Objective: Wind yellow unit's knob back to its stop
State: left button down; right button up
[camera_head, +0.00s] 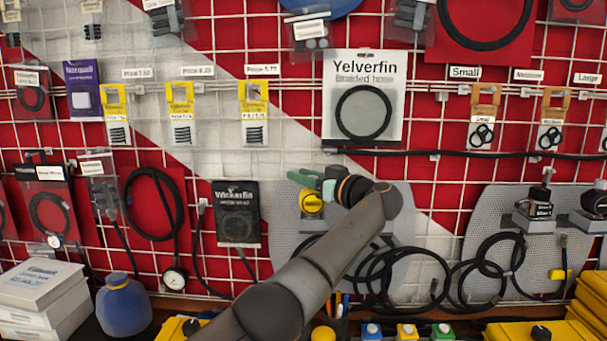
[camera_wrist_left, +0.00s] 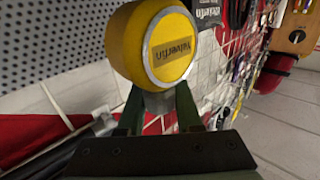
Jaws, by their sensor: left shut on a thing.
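The yellow unit (camera_head: 311,203) is mounted on a grey perforated panel, low in the middle of the head view. In the left wrist view the yellow unit (camera_wrist_left: 165,48) shows its round labelled face, upside down. A grey stem-like part, seemingly the knob (camera_wrist_left: 158,101), sticks out of the unit between my fingers. My left gripper (camera_head: 314,183) reaches the top of the unit from the right, its green fingers just above the yellow body. In the left wrist view my left gripper (camera_wrist_left: 158,108) is shut on this grey part, mostly hidden by the fingers. My right gripper is not in view.
Black hoses (camera_head: 400,270) hang in coils beside my left arm. More units (camera_head: 537,205) stand on a perforated panel at the right. A blue round container (camera_head: 123,305) and white boxes (camera_head: 42,290) sit at the lower left. Yellow boxes (camera_head: 525,330) lie at the lower right.

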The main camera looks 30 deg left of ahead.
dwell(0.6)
pick_arm(q)
jog(key=c, duration=0.6)
grip_release()
jog(key=shift+o, duration=0.2)
jog(key=b+v, duration=0.3)
jog(key=v, duration=0.9)
jog(key=shift+d, duration=0.25)
